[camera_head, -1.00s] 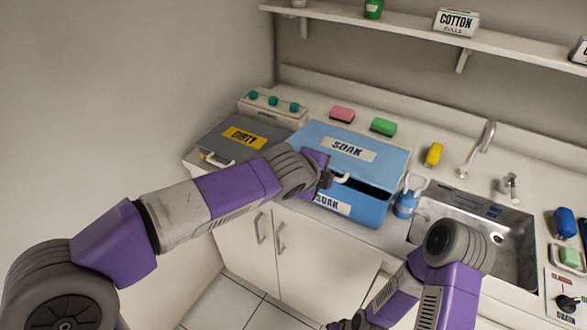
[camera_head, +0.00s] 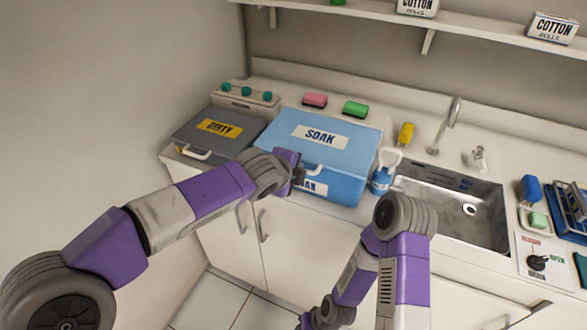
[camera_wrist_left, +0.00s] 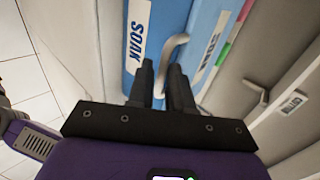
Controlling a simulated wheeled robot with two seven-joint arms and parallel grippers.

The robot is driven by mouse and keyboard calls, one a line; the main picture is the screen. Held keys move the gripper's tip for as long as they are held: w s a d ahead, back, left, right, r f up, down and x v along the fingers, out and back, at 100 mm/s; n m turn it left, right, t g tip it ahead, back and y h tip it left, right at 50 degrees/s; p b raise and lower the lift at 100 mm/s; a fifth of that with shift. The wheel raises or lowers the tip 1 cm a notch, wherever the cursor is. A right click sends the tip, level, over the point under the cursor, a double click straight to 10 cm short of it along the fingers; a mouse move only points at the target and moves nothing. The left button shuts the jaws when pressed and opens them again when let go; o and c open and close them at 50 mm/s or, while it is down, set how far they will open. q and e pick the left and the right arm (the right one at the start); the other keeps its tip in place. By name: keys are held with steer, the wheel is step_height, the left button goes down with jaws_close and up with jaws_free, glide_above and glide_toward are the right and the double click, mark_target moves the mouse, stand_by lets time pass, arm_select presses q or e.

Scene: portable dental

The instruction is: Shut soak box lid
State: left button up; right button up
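The blue soak box (camera_head: 342,190) stands on the counter with a SOAK label on its front. Its lid (camera_head: 352,150) lies down over the box, and no dark gap shows along the visible front edge. My left gripper (camera_head: 298,176) is at the front of the lid. In the left wrist view, the fingers (camera_wrist_left: 161,75) are close together with the pale lid handle (camera_wrist_left: 176,42) between their tips. The gripper hides part of the front seam and the front label.
A grey DIRTY box (camera_head: 205,140) stands left of the soak box. A blue bottle (camera_head: 381,178) stands close to its right, before the sink (camera_head: 455,205). Pink (camera_head: 315,100) and green (camera_head: 355,108) blocks lie behind it.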

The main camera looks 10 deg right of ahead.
arm_select(q)
steer(key=o, duration=0.4)
steer(key=shift+s+a+f, duration=0.15)
steer(key=shift+a+f, duration=0.05)
steer(key=shift+f, duration=0.8)
steer(key=shift+r, duration=0.1)
steer(key=p+v, duration=0.2)
steer(key=v, duration=0.5)
steer(key=shift+r+p, duration=0.3)
steer(key=shift+r, duration=0.2)
